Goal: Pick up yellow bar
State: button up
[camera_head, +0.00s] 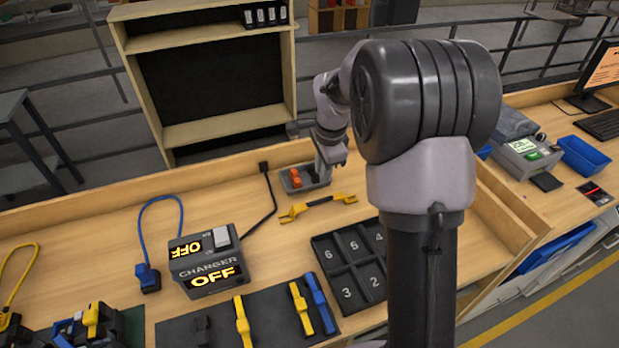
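A yellow bar (318,206) with a darker middle section lies on the wooden bench top, just in front of a small grey tray. My gripper (323,178) points down over the small grey tray (293,188), behind the yellow bar and apart from it. The gripper's fingers are small and partly hidden, so I cannot tell whether they are open or shut. An orange-red piece (295,175) is in the tray beside the gripper. Two other yellow pieces lie on a dark mat at the front, one at the left (242,321) and one at the right (300,308).
A charger box (208,262) reading OFF stands left of the bar, with a black cable behind. A blue tool (320,303) lies on the mat (270,318). A numbered black tray (343,283) is in front. My arm blocks the right side. A shelf unit (205,136) stands behind.

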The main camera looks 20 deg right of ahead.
aim_at(317, 201)
jog(key=w+f+b, duration=0.1)
jog(key=f, duration=0.4)
jog(key=f+b, duration=0.1)
jog(key=f, duration=0.4)
jog(key=w+f+b, duration=0.1)
jog(key=f, duration=0.4)
jog(key=shift+w+a+f, duration=0.15)
jog(key=shift+w+a, duration=0.05)
jog(key=shift+w, duration=0.1)
grip_shut()
